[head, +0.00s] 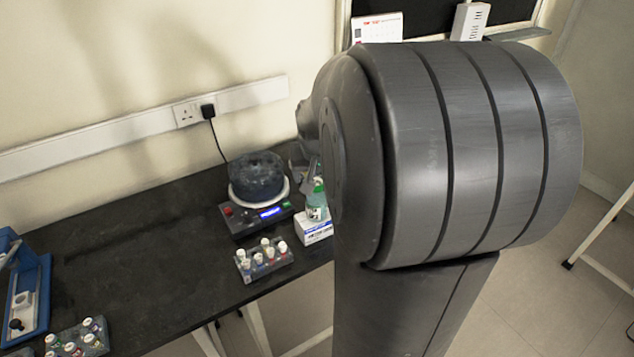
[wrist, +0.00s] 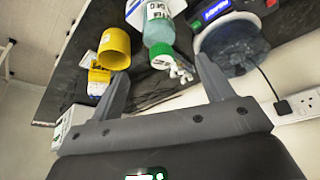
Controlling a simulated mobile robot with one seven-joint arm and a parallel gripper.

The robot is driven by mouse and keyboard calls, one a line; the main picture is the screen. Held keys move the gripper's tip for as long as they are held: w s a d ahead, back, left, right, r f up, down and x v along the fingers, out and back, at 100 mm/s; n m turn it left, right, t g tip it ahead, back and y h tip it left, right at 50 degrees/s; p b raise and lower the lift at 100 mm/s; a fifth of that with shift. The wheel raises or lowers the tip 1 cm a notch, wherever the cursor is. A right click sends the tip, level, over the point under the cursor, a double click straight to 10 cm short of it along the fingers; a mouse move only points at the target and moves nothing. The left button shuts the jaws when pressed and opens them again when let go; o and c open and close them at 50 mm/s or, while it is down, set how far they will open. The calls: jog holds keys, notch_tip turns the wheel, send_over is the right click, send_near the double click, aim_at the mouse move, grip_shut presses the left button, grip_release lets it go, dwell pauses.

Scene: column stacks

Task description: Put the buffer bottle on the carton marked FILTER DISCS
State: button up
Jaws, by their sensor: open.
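The buffer bottle (head: 317,204) has a green cap and pale green contents. It appears upright on a small white and blue carton (head: 315,232), whose print is too small to read. The wrist view shows the bottle (wrist: 157,30) with its cap towards me and a white carton corner (wrist: 133,14) beyond its base. My gripper (wrist: 162,66) is open, with its fingers spread either side of the cap and apart from it. In the head view my arm hides most of the gripper and part of the bottle's surroundings.
A round dark device with a lit display (head: 257,178) stands just left of the carton. A rack of small vials (head: 264,260) is in front. The wrist view shows a yellow cup (wrist: 114,47) and a yellow box (wrist: 98,82) beside the bottle.

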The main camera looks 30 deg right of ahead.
jog(key=s+a+r+n+y, duration=0.1)
jog(key=s+a+r+n, duration=0.2)
jog(key=s+a, duration=0.6)
jog(key=s+a+r+n+t+y, duration=0.1)
jog(key=s+a+r, duration=0.3)
jog(key=s+a, duration=0.5)
jog(key=shift+a+r+n+t, duration=0.15)
jog(key=shift+a+n+t, duration=0.15)
jog(key=shift+n, duration=0.6)
